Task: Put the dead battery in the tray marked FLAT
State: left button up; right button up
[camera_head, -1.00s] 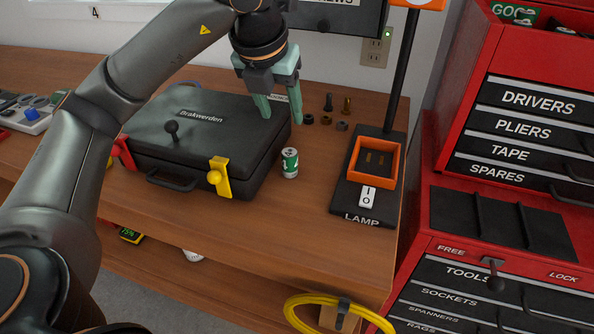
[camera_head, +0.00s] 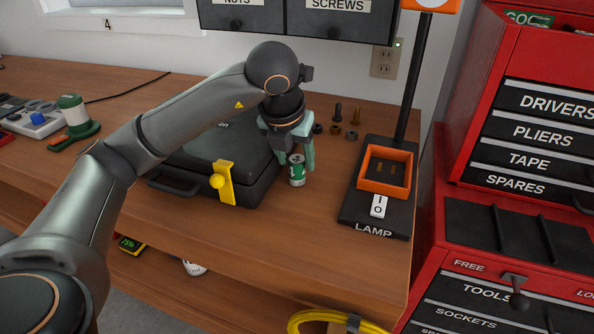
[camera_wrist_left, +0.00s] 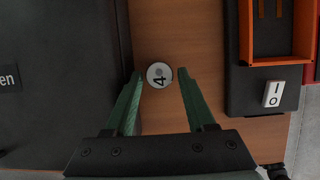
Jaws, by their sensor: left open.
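A small green and white battery (camera_head: 297,172) stands upright on the workbench, right of the black case. No tray marked FLAT shows. A bin marked GOOD (camera_head: 530,18) is partly visible on the red chest. My right gripper is not in view.
The black case (camera_head: 235,160) with a yellow latch (camera_head: 223,182) lies left of the battery. The lamp base (camera_head: 350,208) with an orange square holder (camera_head: 362,182) and a switch stands right. Nuts and bolts (camera_head: 335,129) are behind. Bench in front is clear.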

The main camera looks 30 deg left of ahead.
pick_arm(q)
jog(key=shift+x, duration=1.35)
grip_shut()
